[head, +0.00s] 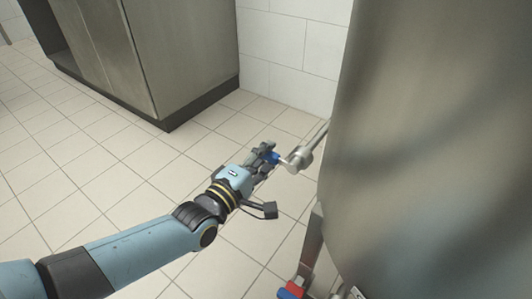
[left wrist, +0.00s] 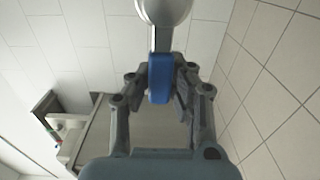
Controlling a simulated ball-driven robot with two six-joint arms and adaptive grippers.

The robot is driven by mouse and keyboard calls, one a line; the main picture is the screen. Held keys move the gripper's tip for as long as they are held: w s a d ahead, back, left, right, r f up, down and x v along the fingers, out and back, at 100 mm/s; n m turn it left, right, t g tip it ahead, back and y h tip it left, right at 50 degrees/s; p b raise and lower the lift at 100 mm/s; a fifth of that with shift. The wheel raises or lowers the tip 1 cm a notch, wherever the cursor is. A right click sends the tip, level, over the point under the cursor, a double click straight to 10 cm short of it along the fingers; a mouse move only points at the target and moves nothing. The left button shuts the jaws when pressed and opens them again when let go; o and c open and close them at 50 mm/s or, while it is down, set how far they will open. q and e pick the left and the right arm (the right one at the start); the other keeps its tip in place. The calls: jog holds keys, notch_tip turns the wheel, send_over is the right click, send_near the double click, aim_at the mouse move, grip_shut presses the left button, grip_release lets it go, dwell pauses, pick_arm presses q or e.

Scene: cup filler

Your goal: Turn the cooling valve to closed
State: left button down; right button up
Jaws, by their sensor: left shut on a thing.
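The cooling valve is a steel fitting (head: 299,158) on a pipe at the left side of the big steel tank. Its lever has a blue grip (head: 275,157). My left gripper (head: 268,154) is shut on the blue grip, reaching in from the left. In the left wrist view the blue grip (left wrist: 160,78) stands between the two fingers (left wrist: 160,90), and the round steel valve body (left wrist: 163,10) shows at the top edge. My right gripper is in neither view.
The large steel tank (head: 440,130) fills the right side. Lower down are another blue handle (head: 284,294) and a red one (head: 296,287) near a metal leg. A steel cabinet (head: 190,55) stands at the back left. The tiled floor (head: 110,160) between is clear.

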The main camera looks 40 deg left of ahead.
pick_arm(q)
jog(key=shift+s+f, duration=0.1)
jog(key=c, duration=1.2)
grip_release()
jog(key=shift+o, duration=0.2)
jog(key=s, duration=1.2)
jog(key=shift+d, duration=0.35)
